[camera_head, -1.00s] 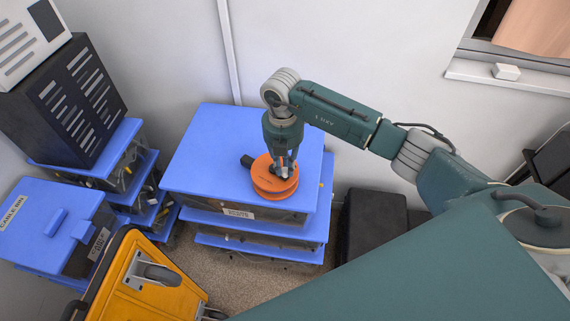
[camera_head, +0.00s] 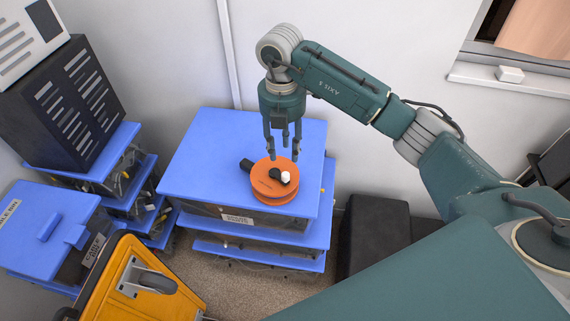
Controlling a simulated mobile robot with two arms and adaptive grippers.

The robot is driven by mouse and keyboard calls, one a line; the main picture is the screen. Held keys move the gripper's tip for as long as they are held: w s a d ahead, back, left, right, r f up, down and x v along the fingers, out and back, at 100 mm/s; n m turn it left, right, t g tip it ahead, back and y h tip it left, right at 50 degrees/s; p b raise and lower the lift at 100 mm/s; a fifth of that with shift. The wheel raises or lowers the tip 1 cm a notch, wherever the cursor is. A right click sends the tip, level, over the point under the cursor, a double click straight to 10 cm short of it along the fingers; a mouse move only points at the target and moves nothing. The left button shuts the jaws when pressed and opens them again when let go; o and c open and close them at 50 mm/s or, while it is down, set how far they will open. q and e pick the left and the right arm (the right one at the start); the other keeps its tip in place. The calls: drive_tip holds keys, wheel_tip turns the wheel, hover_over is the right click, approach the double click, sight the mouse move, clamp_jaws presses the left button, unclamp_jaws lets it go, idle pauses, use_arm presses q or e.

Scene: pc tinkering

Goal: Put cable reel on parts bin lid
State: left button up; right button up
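The orange cable reel (camera_head: 268,189) lies flat on the blue parts bin lid (camera_head: 200,162), near the lid's front right part. A black part and a white part show on the reel's top. My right gripper (camera_head: 283,155) is open and empty just above the far side of the reel, with its fingers spread and pointing down. The fingers look clear of the reel. My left gripper is not in view.
A black connector (camera_head: 247,164) lies beside the reel on the lid. More blue-lidded bins (camera_head: 45,225) and a dark computer case (camera_head: 65,105) stand at left. A yellow case (camera_head: 150,285) is in front. A black box (camera_head: 372,235) stands at right.

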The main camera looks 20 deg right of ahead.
drive_tip(key=shift+r, duration=1.6)
